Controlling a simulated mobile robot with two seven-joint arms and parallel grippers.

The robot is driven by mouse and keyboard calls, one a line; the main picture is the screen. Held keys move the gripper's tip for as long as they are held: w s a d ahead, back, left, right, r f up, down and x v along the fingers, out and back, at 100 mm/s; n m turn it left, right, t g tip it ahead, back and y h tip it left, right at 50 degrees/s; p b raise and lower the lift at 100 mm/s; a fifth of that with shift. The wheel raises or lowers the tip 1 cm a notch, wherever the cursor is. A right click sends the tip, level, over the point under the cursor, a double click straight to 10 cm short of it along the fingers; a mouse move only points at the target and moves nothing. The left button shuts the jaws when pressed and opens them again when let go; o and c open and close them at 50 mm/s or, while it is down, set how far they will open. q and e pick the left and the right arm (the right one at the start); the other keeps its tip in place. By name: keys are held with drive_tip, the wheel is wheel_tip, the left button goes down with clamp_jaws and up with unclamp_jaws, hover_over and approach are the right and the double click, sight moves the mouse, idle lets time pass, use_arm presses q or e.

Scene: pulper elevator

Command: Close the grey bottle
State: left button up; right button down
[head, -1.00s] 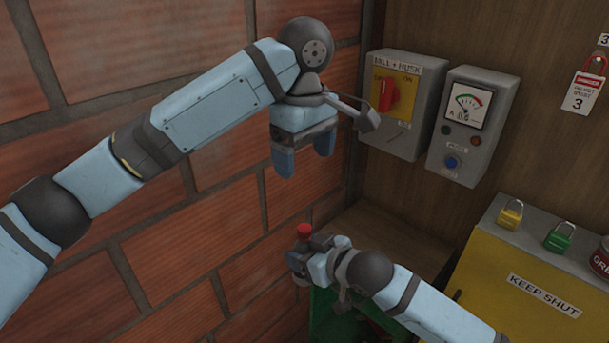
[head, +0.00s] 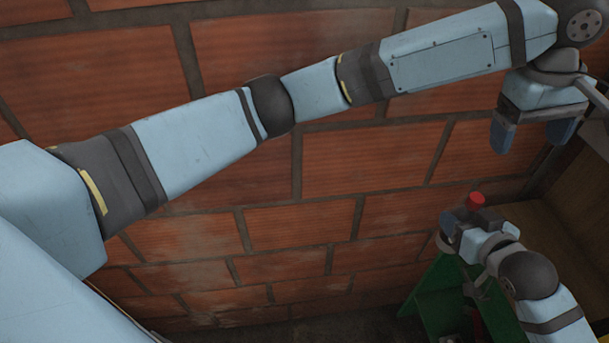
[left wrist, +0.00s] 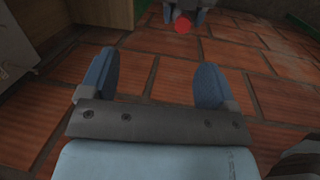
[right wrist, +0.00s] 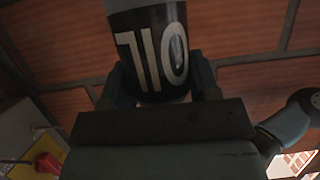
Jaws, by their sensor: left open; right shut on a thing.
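My right gripper (head: 460,225) is shut on the grey bottle, which fills the top of the right wrist view (right wrist: 151,42) with a black band lettered OIL. In the head view the gripper hides most of the bottle. A round red top (head: 476,200) shows just above that gripper, and again at the top of the left wrist view (left wrist: 183,25). I cannot tell whether it is a cap fully seated. My left gripper (head: 533,138) is open and empty, above and to the right of the red top, apart from it.
A brick wall (head: 370,160) stands close behind both arms. A green stand or box (head: 435,290) is below my right gripper. A wooden surface (head: 535,220) lies to the right. A red switch knob (right wrist: 48,165) shows at lower left in the right wrist view.

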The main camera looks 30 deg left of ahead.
drive_tip(key=shift+w, duration=0.1)
use_arm(q)
drive_tip(key=w+f+m+t+h, duration=0.3)
drive_tip(key=w+f+t+h, duration=0.15)
drive_tip(key=f+h, duration=0.35)
drive_tip(key=s+a+f+t, duration=0.1)
drive_tip(key=a+f+t, duration=0.6)
drive_tip(key=a+f, duration=0.4)
drive_tip(key=s+a+f+m+y, duration=0.3)
drive_tip(key=s+a+f, duration=0.5)
drive_tip(key=s+f, duration=0.5)
drive_tip(key=s+a+f+m+y, duration=0.3)
drive_tip(key=s+a+f, duration=0.5)
drive_tip(key=s+f, duration=0.5)
drive_tip(key=shift+s+a+m+g+y, duration=0.3)
drive_tip(key=shift+s+a+g+y, duration=0.15)
drive_tip(key=shift+s, duration=0.4)
